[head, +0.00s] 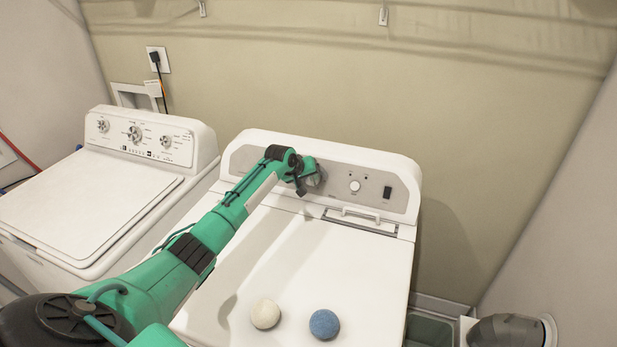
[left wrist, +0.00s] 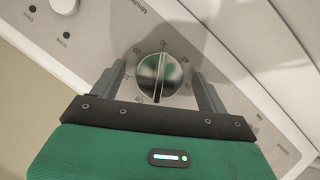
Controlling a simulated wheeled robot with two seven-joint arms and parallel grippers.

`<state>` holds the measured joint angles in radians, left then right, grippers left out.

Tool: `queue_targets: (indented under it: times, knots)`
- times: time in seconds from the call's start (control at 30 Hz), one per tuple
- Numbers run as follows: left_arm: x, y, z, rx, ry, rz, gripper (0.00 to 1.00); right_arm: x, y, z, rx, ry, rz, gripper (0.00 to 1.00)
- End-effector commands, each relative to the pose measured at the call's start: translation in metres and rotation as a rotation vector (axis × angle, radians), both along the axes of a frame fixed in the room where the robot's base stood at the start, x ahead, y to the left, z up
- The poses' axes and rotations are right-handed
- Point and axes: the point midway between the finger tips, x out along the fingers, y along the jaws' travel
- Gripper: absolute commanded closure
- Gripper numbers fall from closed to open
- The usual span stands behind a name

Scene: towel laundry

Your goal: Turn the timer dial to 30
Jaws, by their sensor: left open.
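The timer dial (left wrist: 161,72) is a round, shiny metal knob with a raised grip bar on the grey panel of the right-hand machine. It also shows in the head view (head: 318,177), partly hidden by my gripper. My left gripper (left wrist: 155,84) is open, one finger on each side of the dial, with visible gaps. In the head view my left gripper (head: 301,183) is at the panel. My right gripper is out of view.
The panel also has a small round knob (head: 354,186) and a black switch (head: 387,192). A white ball (head: 265,313) and a blue ball (head: 324,324) lie on the machine's top (head: 350,265). A white washer (head: 85,205) stands at left.

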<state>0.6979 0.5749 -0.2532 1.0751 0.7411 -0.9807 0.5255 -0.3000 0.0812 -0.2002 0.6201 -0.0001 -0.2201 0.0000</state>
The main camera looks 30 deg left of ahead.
Motion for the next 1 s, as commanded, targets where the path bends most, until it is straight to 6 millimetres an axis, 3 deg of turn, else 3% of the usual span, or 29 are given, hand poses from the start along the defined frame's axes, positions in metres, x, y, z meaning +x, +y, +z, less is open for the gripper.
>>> queue_targets:
  times: [0.27, 0.8, 1.0]
  knots:
    - [-0.013, 0.002, 0.013, 0.002, -0.003, -0.001, 0.23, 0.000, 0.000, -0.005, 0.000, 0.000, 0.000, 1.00]
    - [-0.076, 0.007, 0.079, 0.003, -0.002, -0.001, 0.23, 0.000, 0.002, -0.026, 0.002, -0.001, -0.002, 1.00]
    - [-0.090, 0.008, 0.096, 0.001, 0.001, -0.001, 0.23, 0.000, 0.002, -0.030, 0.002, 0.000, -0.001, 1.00]
